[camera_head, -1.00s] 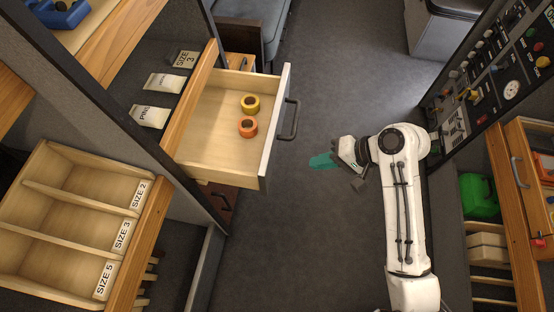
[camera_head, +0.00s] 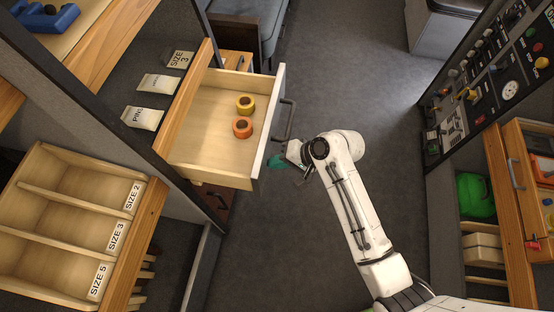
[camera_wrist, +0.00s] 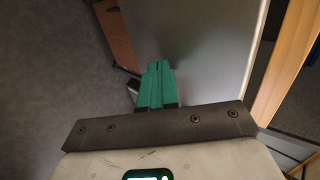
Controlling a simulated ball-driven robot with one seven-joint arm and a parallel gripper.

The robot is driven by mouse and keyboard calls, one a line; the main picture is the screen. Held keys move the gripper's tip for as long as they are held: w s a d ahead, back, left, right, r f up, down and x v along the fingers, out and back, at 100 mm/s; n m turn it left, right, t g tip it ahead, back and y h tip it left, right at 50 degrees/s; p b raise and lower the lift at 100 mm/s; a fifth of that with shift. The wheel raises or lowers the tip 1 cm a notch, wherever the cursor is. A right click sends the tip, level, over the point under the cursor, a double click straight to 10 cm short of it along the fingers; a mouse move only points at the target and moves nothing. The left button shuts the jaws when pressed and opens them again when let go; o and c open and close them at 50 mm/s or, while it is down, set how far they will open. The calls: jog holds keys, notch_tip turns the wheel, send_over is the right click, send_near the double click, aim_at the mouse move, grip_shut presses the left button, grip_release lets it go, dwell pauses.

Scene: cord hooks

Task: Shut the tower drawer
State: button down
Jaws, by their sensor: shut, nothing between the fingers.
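The tower drawer (camera_head: 210,158) stands pulled out, with a pale front panel (camera_head: 270,128) and a dark bar handle (camera_head: 290,120). My gripper (camera_head: 276,161) has green fingers, shut and empty, near the lower end of the drawer front. In the wrist view the green fingers (camera_wrist: 157,84) are closed together and point along the pale front panel (camera_wrist: 208,50). I cannot tell whether they touch it.
A divided wooden tray (camera_head: 75,215) with size labels is at lower left. Labelled packets (camera_head: 143,117) lie on the shelf beside the drawer. A control panel (camera_head: 490,85) and a green case (camera_head: 475,195) are on the right. The floor (camera_head: 360,80) between is clear.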

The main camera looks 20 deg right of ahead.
jog(key=shift+w+a, duration=0.1)
jog(key=shift+a, duration=0.05)
jog(key=w+a+b, duration=0.1)
jog(key=w+a, duration=0.3)
jog(key=a, duration=0.2)
jog(key=w+a+b, duration=0.1)
jog(key=w+a, duration=0.4)
jog(key=a, duration=0.1)
jog(key=w+a+b, duration=0.1)
jog(key=w+a, duration=0.3)
jog(key=a, duration=0.2)
jog(key=shift+w+a, duration=0.15)
jog(key=shift+a, duration=0.05)
jog(key=shift+w+a+r, duration=0.1)
jog(key=shift+w+a, duration=0.15)
jog(key=shift+a, duration=0.15)
jog(key=shift+r, duration=0.1)
jog(key=shift+s+d, duration=0.15)
jog(key=shift+d, duration=0.15)
jog(key=s+d, duration=0.1)
jog(key=s+d+r+p, duration=0.1)
jog(key=d, duration=0.1)
jog(key=s+d, duration=0.1)
jog(key=shift+s+d+r, duration=0.1)
jog(key=shift+d+r, duration=0.1)
jog(key=v, duration=0.7)
jog(key=shift+d+p, duration=0.25)
jog(key=shift+p, duration=0.1)
